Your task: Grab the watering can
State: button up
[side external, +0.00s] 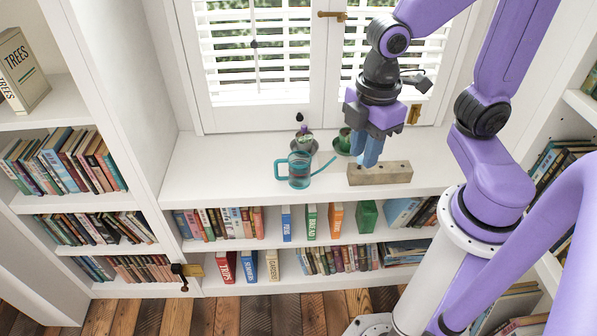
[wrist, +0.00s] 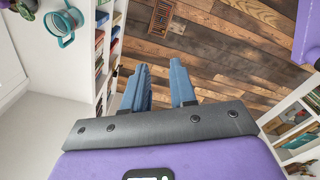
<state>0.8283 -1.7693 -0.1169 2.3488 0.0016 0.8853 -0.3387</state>
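The watering can (side external: 300,170) is teal, with a handle on its left and a long thin spout on its right. It stands upright on the white window shelf. It also shows at the top left of the wrist view (wrist: 63,24). My gripper (side external: 368,160) has blue fingers pointing down, to the right of the can and apart from it. In the wrist view my gripper (wrist: 157,75) has a clear gap between its fingers, with nothing held. In the side view the fingers overlap the back edge of a wooden block; I cannot tell whether they touch it.
The wooden block (side external: 380,174) with holes lies on the shelf (side external: 225,165) right of the can. Small potted plants (side external: 304,142) stand close behind the can, another (side external: 344,141) behind the spout. White shutters (side external: 265,50) rise behind. The shelf left of the can is clear.

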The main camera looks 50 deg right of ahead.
jog(key=w+a+f+n, duration=0.2)
jog(key=w+n, duration=0.1)
jog(key=w, duration=0.8)
jog(key=n, duration=0.7)
send_over(277, 180)
notch_tip(277, 180, down, 12)
jog(key=shift+w+d+f, duration=0.1)
jog(key=shift+w+f, duration=0.05)
jog(key=shift+f, duration=4.2)
jog(key=shift+w+d+f, duration=0.1)
jog(key=shift+w+f, duration=0.05)
jog(key=shift+f, duration=4.15)
grip_shut()
